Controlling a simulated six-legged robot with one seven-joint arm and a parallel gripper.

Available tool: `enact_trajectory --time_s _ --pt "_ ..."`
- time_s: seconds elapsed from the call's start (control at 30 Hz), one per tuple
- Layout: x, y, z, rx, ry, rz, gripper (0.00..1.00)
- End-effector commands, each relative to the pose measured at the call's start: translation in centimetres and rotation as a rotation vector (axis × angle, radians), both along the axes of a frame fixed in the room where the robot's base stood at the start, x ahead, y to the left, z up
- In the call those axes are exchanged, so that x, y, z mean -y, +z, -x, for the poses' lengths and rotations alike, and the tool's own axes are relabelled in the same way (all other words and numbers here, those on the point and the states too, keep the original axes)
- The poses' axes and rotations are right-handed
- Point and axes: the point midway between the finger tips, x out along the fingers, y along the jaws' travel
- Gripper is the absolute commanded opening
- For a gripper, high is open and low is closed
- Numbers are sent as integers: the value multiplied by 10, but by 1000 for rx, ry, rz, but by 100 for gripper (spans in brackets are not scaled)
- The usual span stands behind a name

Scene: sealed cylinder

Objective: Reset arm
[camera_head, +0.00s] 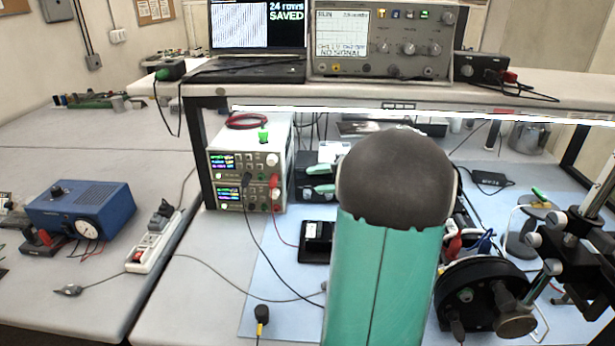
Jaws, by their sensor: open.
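My arm (385,270) rises from the bottom edge in the middle of the view. A teal link with a dark rounded joint on top shows, standing close to the camera in front of the bench. My gripper is not visible, and I cannot see its fingers or anything held in them. A dark round drum-like housing (475,290) with knobs on its face is on the bench just right of my arm. My arm hides part of the bench and the things behind it.
A power supply (247,170) stands on the bench left of my arm. The shelf above holds a laptop (258,38) and an oscilloscope (383,42). A blue box (80,213) and a power strip (153,243) sit at left. A metal stand (575,235) is at right. Cables cross the bench.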

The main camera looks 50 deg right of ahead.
Motion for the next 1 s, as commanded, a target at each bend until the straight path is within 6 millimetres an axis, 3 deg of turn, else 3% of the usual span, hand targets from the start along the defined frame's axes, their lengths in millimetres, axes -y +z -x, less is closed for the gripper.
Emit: enact_trajectory --time_s 0.3,0.43,0.57,0.7,0.8,1.0 --pt "-2 0 -1 -1 7 8 45" --pt "-28 5 -11 -8 96 111 45" --pt "-92 13 -25 -13 326 372 45" --pt "-173 18 -29 23 667 745 45" --pt "-225 18 -22 82 920 1009 45" --pt "-310 17 8 281 1434 1526 45"
